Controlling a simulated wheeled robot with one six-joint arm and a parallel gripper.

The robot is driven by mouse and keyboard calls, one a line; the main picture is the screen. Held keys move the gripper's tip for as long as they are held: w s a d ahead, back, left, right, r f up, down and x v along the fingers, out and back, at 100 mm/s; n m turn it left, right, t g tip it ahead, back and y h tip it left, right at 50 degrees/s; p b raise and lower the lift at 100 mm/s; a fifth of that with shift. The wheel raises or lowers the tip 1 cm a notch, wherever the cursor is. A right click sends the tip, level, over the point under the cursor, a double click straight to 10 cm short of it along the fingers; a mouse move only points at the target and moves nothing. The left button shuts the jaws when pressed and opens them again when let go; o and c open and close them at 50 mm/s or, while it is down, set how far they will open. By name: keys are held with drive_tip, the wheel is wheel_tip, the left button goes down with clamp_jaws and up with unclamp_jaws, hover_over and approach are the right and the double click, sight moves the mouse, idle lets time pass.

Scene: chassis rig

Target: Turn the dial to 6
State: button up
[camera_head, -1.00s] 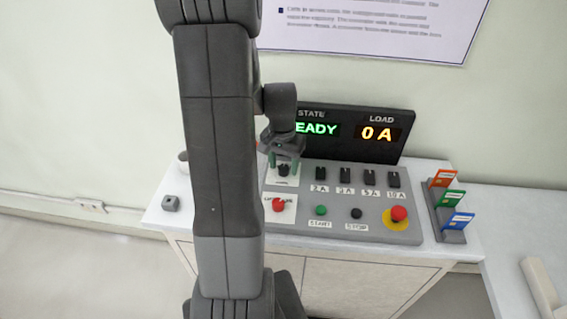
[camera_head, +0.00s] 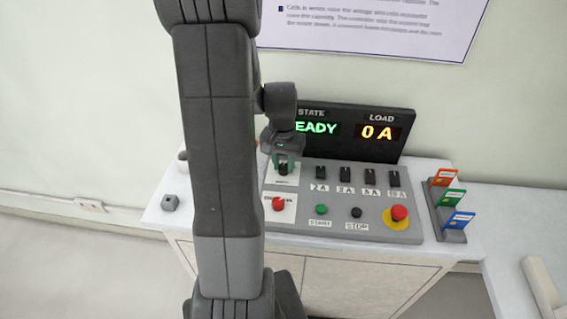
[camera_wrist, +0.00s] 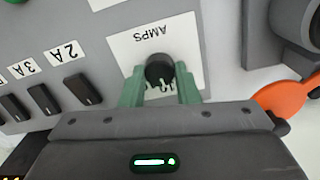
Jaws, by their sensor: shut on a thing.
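The dial is a black round knob on a white plate marked AMPS, in the wrist view (camera_wrist: 159,70). In the head view the dial (camera_head: 283,168) sits at the panel's upper left, partly hidden by my gripper. My gripper (camera_wrist: 160,84) has its two green fingers on either side of the knob, shut on it. Some numbers on the plate show between the fingers, but most of the scale is hidden and I cannot read the dial's setting. The display (camera_head: 350,131) reads READY in green, its first letter hidden by my arm, and 0 A under LOAD.
Several black switches (camera_head: 344,174) stand right of the dial. Below are a red knob (camera_head: 278,204), a green START button (camera_head: 321,210), a black STOP button (camera_head: 356,213) and a red emergency button (camera_head: 399,213). A card rack (camera_head: 450,232) stands at right.

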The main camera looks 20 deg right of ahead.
sight(282, 166)
drive_tip(key=n, duration=0.4)
drive_tip(key=shift+b, duration=0.35)
drive_tip(key=shift+n, duration=1.6)
drive_tip(key=o, duration=1)
drive_tip(key=shift+c, duration=0.2)
drive_tip(key=shift+r, duration=0.1)
wheel_tip(282, 166, up, 14)
drive_tip(key=shift+a, duration=0.2)
drive_tip(key=shift+f, duration=0.25)
